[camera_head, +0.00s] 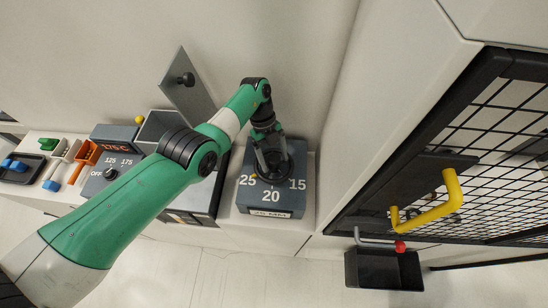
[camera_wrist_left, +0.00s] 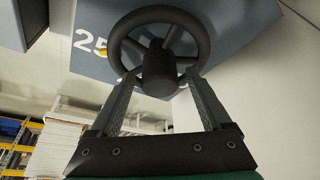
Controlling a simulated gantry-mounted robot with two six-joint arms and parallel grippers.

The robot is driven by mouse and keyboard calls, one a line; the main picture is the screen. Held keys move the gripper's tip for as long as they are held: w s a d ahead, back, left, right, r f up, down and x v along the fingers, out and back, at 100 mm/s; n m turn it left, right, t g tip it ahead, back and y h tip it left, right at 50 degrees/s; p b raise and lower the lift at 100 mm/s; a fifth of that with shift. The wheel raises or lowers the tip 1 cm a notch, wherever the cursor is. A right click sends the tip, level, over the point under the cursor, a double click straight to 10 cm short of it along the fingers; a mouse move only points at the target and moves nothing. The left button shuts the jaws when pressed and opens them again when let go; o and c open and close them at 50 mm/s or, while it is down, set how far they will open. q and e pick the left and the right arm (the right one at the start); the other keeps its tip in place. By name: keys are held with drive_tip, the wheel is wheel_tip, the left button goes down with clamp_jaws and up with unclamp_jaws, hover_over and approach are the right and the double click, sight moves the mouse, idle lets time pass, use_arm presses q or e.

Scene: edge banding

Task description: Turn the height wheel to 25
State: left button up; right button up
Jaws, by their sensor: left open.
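The black spoked height wheel (camera_head: 272,158) sits on a blue-grey box (camera_head: 271,206) marked 25 on the left, 20 in front and 15 on the right. In the left wrist view the wheel (camera_wrist_left: 158,14) fills the top middle, and a small yellow mark (camera_wrist_left: 103,50) shows at its rim beside the 25. My left gripper (camera_head: 270,160) is over the wheel, pointing down. In the left wrist view its open fingers (camera_wrist_left: 160,85) stand on either side of the hub (camera_wrist_left: 160,72). Whether they touch the wheel is unclear. My right gripper is not in view.
Left of the box are a panel with a knob (camera_head: 111,173) marked OFF, 125 and 175, and an orange scoop-like item (camera_head: 87,152). A mesh guard with a yellow handle (camera_head: 430,203) and a black bin (camera_head: 384,270) are at the right. A wall rises close behind.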

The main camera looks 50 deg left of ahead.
sight(274, 157)
use_arm(q)
drive_tip(key=shift+r, duration=0.1)
drive_tip(key=v, duration=0.6)
drive_tip(key=shift+w+a+r, duration=0.1)
drive_tip(key=shift+a+r, duration=0.05)
drive_tip(key=shift+r, duration=0.05)
drive_tip(key=shift+a+r, duration=0.1)
drive_tip(key=shift+r, duration=0.35)
